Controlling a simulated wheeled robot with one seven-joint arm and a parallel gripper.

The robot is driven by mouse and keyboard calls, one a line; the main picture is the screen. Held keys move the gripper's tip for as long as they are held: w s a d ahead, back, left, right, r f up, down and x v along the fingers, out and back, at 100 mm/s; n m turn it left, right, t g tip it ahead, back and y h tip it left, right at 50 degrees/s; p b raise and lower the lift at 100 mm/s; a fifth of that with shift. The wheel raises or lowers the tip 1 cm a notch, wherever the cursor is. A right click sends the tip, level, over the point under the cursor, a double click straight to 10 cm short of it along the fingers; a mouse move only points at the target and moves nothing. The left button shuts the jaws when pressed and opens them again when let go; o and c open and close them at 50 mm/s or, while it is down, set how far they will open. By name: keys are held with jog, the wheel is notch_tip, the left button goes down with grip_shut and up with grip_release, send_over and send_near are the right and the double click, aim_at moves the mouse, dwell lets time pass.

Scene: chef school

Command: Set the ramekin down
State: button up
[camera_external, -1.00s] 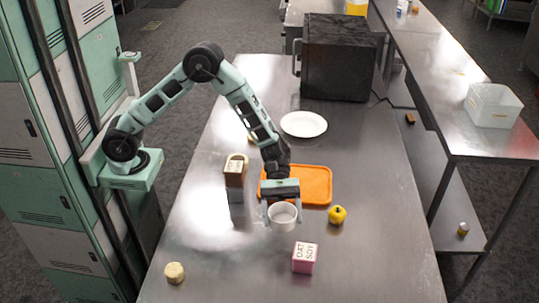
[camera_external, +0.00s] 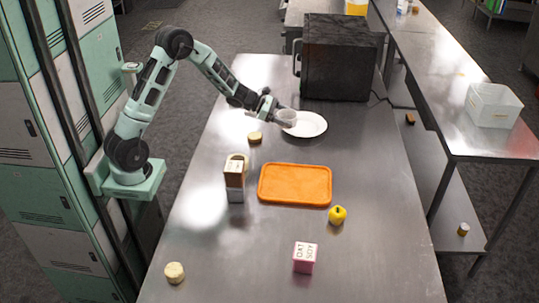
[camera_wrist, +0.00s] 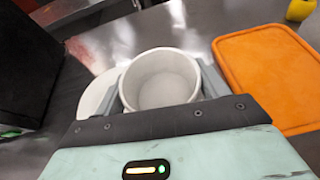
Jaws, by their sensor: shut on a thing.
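The white ramekin (camera_external: 286,118) is held in my gripper (camera_external: 276,113) at the left edge of the white plate (camera_external: 312,125). In the wrist view the ramekin (camera_wrist: 160,78) sits upright and looks empty between the two grey fingers (camera_wrist: 160,86). Part of the plate (camera_wrist: 93,98) shows to its left, behind it. I cannot tell whether the ramekin touches the plate or hangs just above it.
An orange tray (camera_external: 295,198) lies mid-table, with a yellow apple (camera_external: 337,215) and a pink box (camera_external: 304,258) nearer the front. A black oven (camera_external: 338,62) stands behind the plate.

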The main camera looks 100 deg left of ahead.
jog(key=s+a+n+g+y+b, duration=0.1)
jog(key=s+a+n+y, duration=0.45)
jog(key=s+a, duration=0.8)
send_over(258, 123)
jog(key=shift+y, duration=0.35)
notch_tip(258, 123, down, 6)
jog(key=shift+f, duration=0.1)
jog(key=shift+w+f, duration=0.1)
jog(key=shift+f, duration=1.95)
jog(key=shift+f, duration=0.15)
jog(key=o, duration=1)
jog(key=shift+o, duration=0.2)
